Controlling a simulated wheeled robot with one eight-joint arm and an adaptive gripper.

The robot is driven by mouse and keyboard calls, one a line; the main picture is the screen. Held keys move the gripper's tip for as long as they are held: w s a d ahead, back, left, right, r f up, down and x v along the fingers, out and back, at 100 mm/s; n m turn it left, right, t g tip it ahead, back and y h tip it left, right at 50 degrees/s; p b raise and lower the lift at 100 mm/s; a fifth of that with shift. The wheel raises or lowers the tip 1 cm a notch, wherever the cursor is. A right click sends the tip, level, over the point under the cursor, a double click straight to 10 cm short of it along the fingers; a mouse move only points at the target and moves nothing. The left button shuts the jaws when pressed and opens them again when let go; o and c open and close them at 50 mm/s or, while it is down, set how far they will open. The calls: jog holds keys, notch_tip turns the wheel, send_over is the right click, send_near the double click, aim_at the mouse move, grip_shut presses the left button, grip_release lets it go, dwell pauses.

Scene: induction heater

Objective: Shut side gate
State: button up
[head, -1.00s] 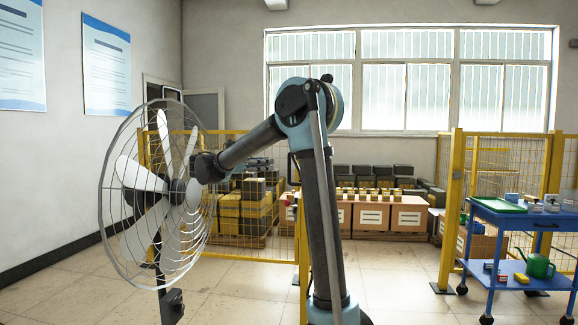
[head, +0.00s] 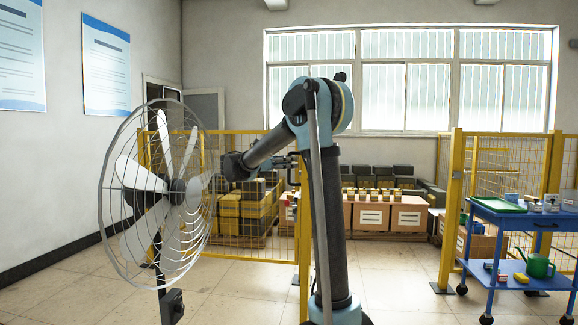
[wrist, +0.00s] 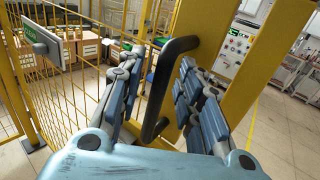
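The yellow mesh gate panel (head: 235,230) stands behind the fan in the head view, with its yellow upright (head: 304,235) at its right end. In the wrist view, a black bent handle (wrist: 158,95) sticks out from the yellow upright (wrist: 205,38), with yellow mesh (wrist: 68,97) to its left. My gripper (wrist: 162,85) is open, with one blue-padded finger on each side of the handle. The handle lies between the fingers, and I see no clear grip on it. In the head view my gripper (head: 283,161) is small and partly hidden by my arm.
A caged fan (head: 150,190) stands close at the left. A yellow post (head: 450,210) and a blue cart (head: 510,217) are at the right. Boxes (head: 370,216) stand behind. Floor (head: 395,285) is clear between the upright and the post.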

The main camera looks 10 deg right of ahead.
jog(key=shift+w+d, duration=0.1)
jog(key=shift+d, duration=0.15)
grip_shut()
jog(key=shift+d, duration=0.1)
